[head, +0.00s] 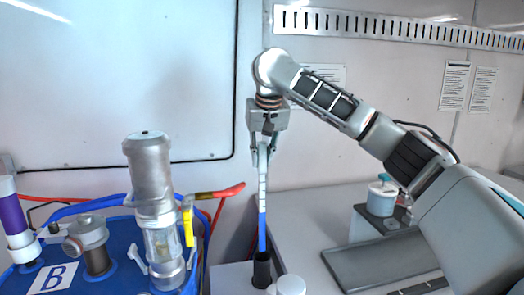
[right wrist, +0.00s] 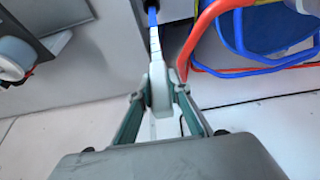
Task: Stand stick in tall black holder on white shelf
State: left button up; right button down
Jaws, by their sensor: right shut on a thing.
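The stick (head: 262,212) is white in its upper part and blue in its lower part, and it hangs nearly upright. My right gripper (head: 262,146) is shut on its top end, pointing down. The tall black holder (head: 262,272) stands on the white shelf (head: 231,279), directly below the stick. The blue end meets the holder's mouth in the head view; how deep it sits inside, I cannot tell. My left gripper is not in view.
A white-lidded container (head: 291,285) stands close right of the holder. On the left, a blue unit (head: 112,246) carries a metal cylinder (head: 150,172), a yellow-handled valve (head: 188,222) and red and blue hoses. A white tub (head: 381,199) stands at the right.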

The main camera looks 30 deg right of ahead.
aim_at(262, 182)
jog(key=shift+f, duration=4.3)
jog(key=c, duration=1.8)
grip_release()
jog(key=v, duration=1.2)
